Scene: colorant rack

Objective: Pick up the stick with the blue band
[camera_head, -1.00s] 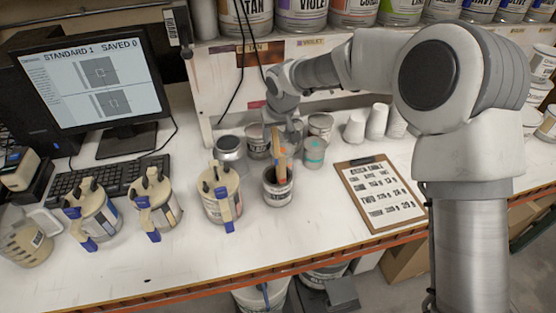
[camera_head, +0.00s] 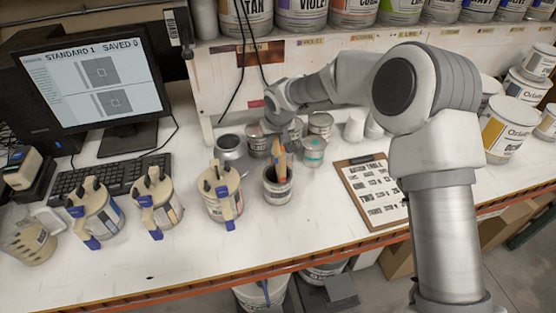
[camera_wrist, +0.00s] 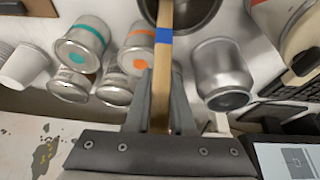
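A wooden stick with a blue band (camera_wrist: 165,32) runs through the middle of the wrist view. Its far end reaches to the open dark can (camera_wrist: 205,12), and its near end lies between the fingers of my gripper (camera_wrist: 161,85). Both fingers lie close along the stick's sides, with no clear gap.
Small cans, including one with a teal patch (camera_head: 313,152) and a bare metal one (camera_head: 229,147), stand close around. Several jugs (camera_head: 222,193) stand to the left. A clipboard (camera_head: 372,190) lies to the right. The bench front is clear.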

